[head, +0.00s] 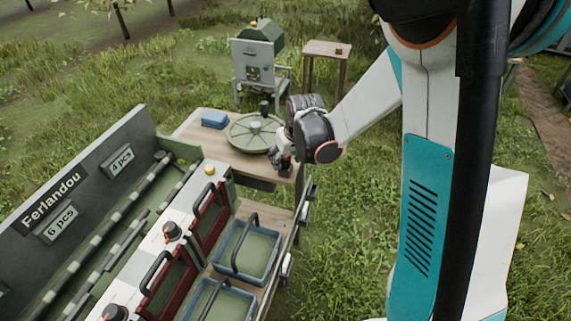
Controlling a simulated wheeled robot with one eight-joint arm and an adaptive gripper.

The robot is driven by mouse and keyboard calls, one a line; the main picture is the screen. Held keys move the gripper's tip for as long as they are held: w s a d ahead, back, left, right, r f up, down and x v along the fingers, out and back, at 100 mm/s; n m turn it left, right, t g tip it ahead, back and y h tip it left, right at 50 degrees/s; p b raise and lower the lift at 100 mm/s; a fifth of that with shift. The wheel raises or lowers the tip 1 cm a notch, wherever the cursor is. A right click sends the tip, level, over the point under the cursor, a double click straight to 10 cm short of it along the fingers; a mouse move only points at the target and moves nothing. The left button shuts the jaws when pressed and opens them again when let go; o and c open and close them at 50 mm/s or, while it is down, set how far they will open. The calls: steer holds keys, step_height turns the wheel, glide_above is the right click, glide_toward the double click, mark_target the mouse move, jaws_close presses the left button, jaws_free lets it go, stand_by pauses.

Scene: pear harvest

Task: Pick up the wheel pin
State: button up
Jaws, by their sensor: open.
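A round green-grey wheel (247,137) lies flat on the wooden table at the far end of the machine. A small dark upright piece (264,107) shows at the wheel's far edge; I cannot tell whether it is the wheel pin or a handle. No other pin can be made out at this size. My gripper (281,162) points down at the right side of the wheel, near the table's right front corner. It is open. Its fingers are small and dark here, and my wrist hides part of the wheel's right side.
A blue box (215,119) lies on the table (197,127) left of the wheel. The long green machine (92,185) with red-framed hatches fills the lower left. Blue crates (272,243) stand beside it. Grass is open at right.

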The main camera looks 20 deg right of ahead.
steer(key=shift+w+f, duration=0.1)
steer(key=shift+f, duration=0.15)
steer(key=shift+r, duration=0.1)
steer(key=shift+c, duration=0.2)
steer(key=c, duration=1.1)
steer(key=shift+r, duration=0.1)
step_height(320, 180, up, 27)
steer(key=p, duration=1.1)
